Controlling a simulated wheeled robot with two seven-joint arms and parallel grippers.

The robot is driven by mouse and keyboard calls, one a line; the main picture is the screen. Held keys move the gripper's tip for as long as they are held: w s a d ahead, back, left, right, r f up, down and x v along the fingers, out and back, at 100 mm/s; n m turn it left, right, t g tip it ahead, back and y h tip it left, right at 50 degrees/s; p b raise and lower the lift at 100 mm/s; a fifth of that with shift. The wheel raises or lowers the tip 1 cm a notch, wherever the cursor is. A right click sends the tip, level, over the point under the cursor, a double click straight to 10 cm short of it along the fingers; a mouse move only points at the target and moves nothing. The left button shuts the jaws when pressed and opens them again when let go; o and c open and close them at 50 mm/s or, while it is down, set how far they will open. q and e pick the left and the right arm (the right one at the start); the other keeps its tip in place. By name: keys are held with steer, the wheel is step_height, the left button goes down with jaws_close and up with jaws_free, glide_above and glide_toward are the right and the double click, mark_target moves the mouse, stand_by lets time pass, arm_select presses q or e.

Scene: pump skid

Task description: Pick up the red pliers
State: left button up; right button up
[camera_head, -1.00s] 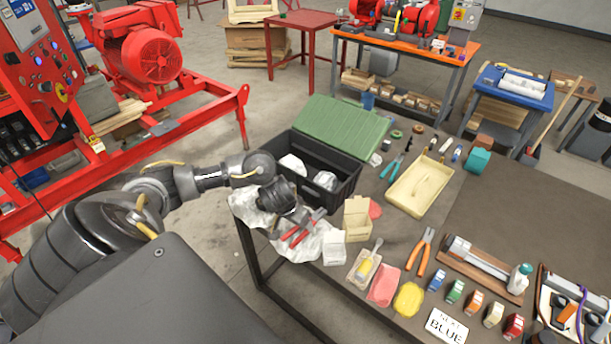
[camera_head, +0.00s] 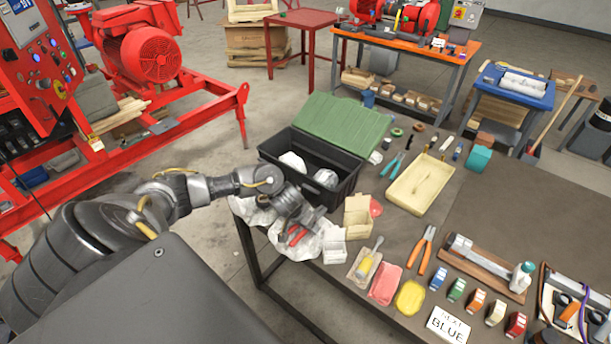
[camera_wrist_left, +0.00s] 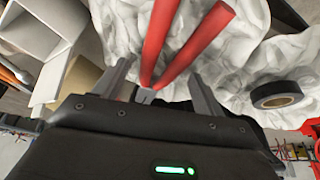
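The red pliers (camera_head: 297,236) lie on a crumpled white cloth (camera_head: 262,214) at the table's near left corner. In the head view my left gripper (camera_head: 308,220) is over them and hides most of them, leaving part of the red handles in sight. In the left wrist view the two red handles (camera_wrist_left: 182,42) run up and away from my left gripper (camera_wrist_left: 160,85). Its fingers are apart, one on each side of the pliers' grey metal part, with gaps visible. My right gripper is not in view.
A black bin (camera_head: 330,188) with an open green lid (camera_head: 343,125) stands just behind the gripper. An open cardboard box (camera_head: 357,216) and a small white box (camera_head: 334,246) are close on the right. A black tape roll (camera_wrist_left: 277,94) lies on the cloth.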

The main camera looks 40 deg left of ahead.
arm_select(q)
steer(key=c, duration=0.9)
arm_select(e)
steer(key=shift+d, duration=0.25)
arm_select(q)
steer(key=shift+r, duration=0.6)
step_height(320, 180, up, 2)
steer(key=shift+r, duration=0.2)
steer(key=s+r+p, duration=0.3)
steer(key=s+r, duration=0.6)
steer(key=s, duration=0.5)
steer(key=shift+d+r+p, duration=0.2)
steer(key=shift+d+p, duration=0.1)
steer(key=shift+d, duration=0.1)
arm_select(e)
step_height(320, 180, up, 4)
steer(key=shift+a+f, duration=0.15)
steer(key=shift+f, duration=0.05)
